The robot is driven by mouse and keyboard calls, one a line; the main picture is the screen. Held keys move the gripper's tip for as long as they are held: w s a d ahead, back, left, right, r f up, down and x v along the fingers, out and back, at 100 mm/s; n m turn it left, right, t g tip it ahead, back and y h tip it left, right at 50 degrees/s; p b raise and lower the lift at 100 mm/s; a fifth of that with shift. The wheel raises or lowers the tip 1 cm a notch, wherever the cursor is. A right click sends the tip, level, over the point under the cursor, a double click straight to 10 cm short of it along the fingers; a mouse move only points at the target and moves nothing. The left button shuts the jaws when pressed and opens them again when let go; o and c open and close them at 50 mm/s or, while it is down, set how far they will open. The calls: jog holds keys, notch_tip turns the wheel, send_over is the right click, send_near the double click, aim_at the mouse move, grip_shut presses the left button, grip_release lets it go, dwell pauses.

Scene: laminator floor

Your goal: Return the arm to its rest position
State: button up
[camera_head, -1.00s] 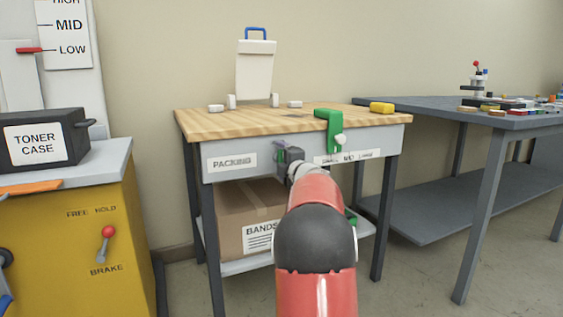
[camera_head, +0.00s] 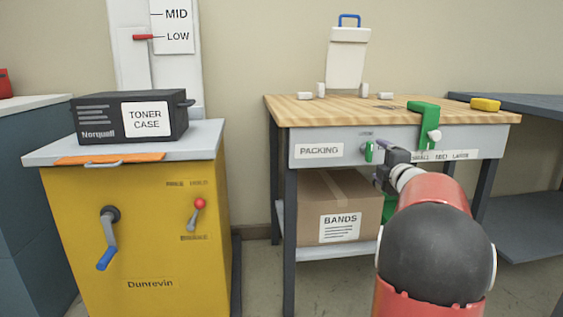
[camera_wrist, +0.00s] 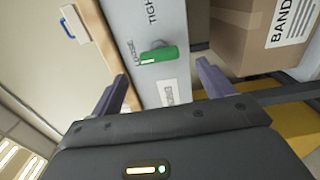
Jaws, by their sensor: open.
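My gripper (camera_head: 380,172) is at the end of my red and black arm, in front of the packing table's grey front. In the wrist view its two fingers (camera_wrist: 162,78) are spread apart with nothing held between them. A small green handle (camera_head: 369,151) on the table front is just past the fingertips; it also shows in the wrist view (camera_wrist: 158,55), lying between the finger lines. My arm covers part of the table's lower right.
The packing table (camera_head: 300,112) bears a green clamp (camera_head: 424,112) and a white clipboard-like stand (camera_head: 347,60). A bands box (camera_head: 338,205) is on its shelf. A yellow cabinet (camera_head: 150,250) with a toner case (camera_head: 130,117) stands left. A grey bench (camera_head: 535,105) stands right.

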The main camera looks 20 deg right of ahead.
jog(key=s+a+m+g+h, duration=0.1)
jog(key=s+a+m+g, duration=0.15)
jog(key=a+m, duration=0.35)
jog(key=s+a+m+g+h, duration=0.2)
jog(key=s+a+m, duration=0.2)
jog(key=a, duration=0.4)
jog(key=s+a+f+m+g+y, duration=0.35)
jog(key=s+a+f, duration=0.55)
jog(key=s+a, duration=0.3)
jog(key=s+a+f+m+g+y, duration=0.2)
jog(key=s+a+f+g+y, duration=0.2)
jog(key=s+a+f, duration=0.7)
notch_tip(320, 180, up, 16)
jog(key=s+a+p, duration=0.1)
jog(key=p, duration=1.2)
jog(key=shift+p, duration=0.3)
